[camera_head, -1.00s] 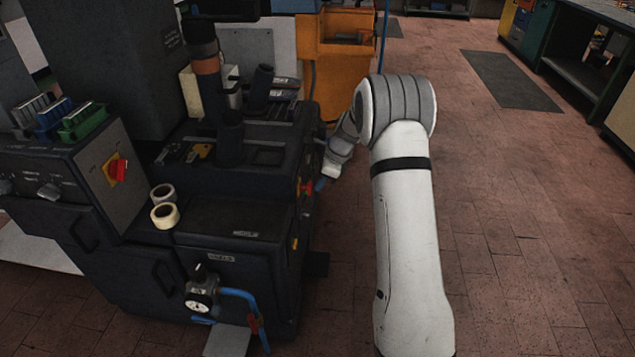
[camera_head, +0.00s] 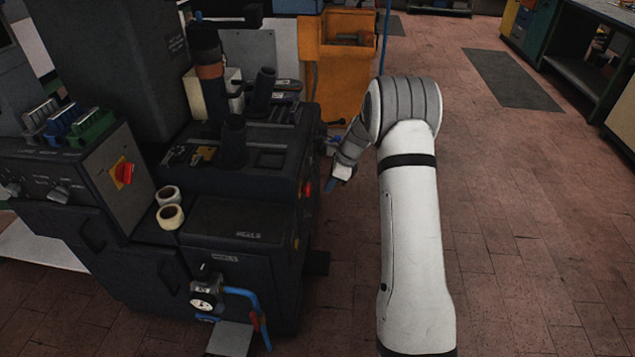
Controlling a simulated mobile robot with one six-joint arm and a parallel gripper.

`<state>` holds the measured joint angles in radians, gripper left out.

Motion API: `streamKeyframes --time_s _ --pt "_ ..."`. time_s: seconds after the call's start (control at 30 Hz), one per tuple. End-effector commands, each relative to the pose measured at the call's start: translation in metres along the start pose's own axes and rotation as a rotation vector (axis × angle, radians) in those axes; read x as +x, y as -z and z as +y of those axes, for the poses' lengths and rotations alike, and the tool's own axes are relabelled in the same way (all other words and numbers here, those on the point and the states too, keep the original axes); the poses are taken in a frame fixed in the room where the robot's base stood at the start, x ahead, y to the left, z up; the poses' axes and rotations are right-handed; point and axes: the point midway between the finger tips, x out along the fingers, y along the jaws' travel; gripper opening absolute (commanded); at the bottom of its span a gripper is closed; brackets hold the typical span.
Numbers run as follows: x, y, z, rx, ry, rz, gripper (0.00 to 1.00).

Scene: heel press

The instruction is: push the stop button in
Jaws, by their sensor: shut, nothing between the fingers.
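The black heel press (camera_head: 240,220) fills the left half of the view. A small red part, which looks like the stop button (camera_head: 308,188), shows edge-on on its right side face; how far in it sits cannot be told. My gripper (camera_head: 330,185), small and partly turned away, is just right of that red part, at about its height in the picture. It is shut and empty, with a visible gap between its bluish tip and the button.
A red rotary switch (camera_head: 124,172) sits on the grey panel at the left. Two tape rolls (camera_head: 170,216) stand on the press. A gauge (camera_head: 205,297) with a blue hose is at its front. An orange cabinet (camera_head: 345,80) stands behind. Floor to the right is open.

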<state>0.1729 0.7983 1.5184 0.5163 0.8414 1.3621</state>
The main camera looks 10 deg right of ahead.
Motion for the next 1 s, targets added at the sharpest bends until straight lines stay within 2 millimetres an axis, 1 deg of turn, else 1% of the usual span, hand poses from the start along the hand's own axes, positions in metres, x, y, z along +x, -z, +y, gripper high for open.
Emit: streamKeyframes --time_s 0.03,0.1,0.23,0.4,0.57,1.0 --pt "-0.021 -0.004 -0.002 -0.003 0.008 -0.001 0.0" --pt "-0.039 -0.002 -0.002 -0.002 0.008 0.0 0.0" --pt "-0.065 -0.001 -0.002 0.0 0.007 0.0 0.0" --pt "-0.088 0.0 -0.001 0.0 0.005 0.002 0.0" --pt "-0.095 0.0 0.0 0.0 0.003 0.002 0.0" --pt "-0.096 -0.001 0.0 -0.002 0.003 0.002 0.0"
